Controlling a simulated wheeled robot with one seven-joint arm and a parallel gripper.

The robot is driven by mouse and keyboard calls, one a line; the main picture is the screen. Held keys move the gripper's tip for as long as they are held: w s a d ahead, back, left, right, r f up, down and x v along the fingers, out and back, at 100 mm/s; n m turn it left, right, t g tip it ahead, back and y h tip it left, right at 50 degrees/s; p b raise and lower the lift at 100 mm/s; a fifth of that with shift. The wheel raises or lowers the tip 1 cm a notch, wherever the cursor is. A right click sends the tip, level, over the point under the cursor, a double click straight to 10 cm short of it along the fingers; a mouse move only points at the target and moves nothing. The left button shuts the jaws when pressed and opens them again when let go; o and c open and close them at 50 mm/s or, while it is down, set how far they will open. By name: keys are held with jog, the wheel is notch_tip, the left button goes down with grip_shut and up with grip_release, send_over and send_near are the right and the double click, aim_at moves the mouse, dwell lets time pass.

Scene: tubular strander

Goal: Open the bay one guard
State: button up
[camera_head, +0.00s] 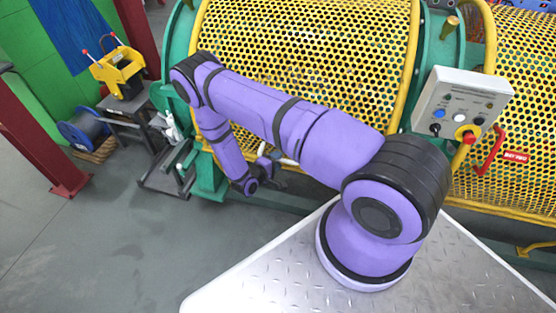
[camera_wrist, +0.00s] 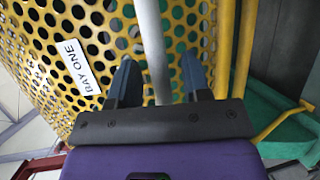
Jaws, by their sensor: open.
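The bay one guard (camera_head: 310,45) is a yellow perforated curved cover, and it looks closed. In the wrist view the guard (camera_wrist: 85,25) fills the upper left and carries a white "BAY ONE" label (camera_wrist: 77,67). A light grey bar (camera_wrist: 153,45) runs in front of the mesh. My gripper (camera_wrist: 160,78) is open, with the bar between its two dark fingers in the picture. I cannot tell whether either finger touches it. In the head view my gripper (camera_head: 279,168) is low at the guard's lower edge, partly hidden by my arm.
A grey control box (camera_head: 462,108) with buttons and a red knob stands at the right. Behind it is another yellow guard (camera_head: 525,80) with a red handle (camera_head: 488,151). A bench with a yellow device (camera_head: 120,68) and a blue spool (camera_head: 84,128) stand left. The left floor is clear.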

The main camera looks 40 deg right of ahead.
jog(key=shift+w+d, duration=0.15)
jog(key=shift+d, duration=0.4)
grip_shut()
